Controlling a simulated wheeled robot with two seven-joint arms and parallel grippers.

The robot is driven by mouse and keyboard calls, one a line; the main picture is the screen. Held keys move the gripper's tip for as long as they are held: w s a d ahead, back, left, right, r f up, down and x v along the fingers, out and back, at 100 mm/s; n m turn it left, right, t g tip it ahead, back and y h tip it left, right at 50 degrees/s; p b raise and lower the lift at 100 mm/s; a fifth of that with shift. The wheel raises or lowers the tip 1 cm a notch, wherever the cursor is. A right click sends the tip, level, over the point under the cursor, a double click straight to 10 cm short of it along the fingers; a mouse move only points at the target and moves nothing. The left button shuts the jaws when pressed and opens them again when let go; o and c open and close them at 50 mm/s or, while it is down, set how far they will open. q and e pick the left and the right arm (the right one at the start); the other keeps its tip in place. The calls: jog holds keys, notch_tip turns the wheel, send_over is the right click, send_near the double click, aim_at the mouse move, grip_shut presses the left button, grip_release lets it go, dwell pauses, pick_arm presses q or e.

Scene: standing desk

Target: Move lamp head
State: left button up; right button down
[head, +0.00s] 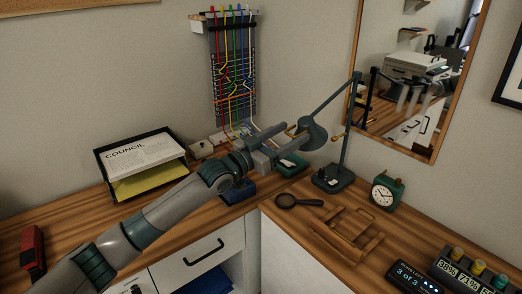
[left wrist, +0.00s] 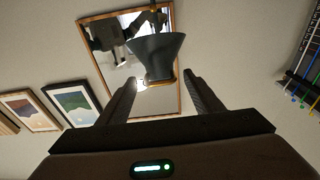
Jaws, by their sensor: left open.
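The desk lamp's dark green head (head: 314,134) hangs from its jointed arm above the desk corner. Its base (head: 333,180) stands upright on the desk. My left gripper (head: 294,142) is at the lamp head's left side in the head view. In the left wrist view the lamp head (left wrist: 155,55) is seen just beyond and between the two spread fingertips of my left gripper (left wrist: 160,82). The gripper is open, and I cannot tell whether a finger touches the head. My right gripper is not in view.
A magnifying glass (head: 287,200), a wooden stand (head: 345,236) and a green clock (head: 386,190) are on the right desk. A paper tray (head: 110,188) sits at left. A cable panel (head: 232,75) and a framed mirror (head: 405,60) are on the walls behind.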

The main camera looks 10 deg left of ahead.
pick_arm(q)
jog(key=b+v, duration=0.3)
jog(key=v, duration=1.4)
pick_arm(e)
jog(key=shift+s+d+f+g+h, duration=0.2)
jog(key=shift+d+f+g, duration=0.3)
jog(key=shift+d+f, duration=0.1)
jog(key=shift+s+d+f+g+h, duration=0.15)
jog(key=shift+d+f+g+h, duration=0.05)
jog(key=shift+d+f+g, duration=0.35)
pick_arm(q)
jog(key=shift+f, duration=0.15)
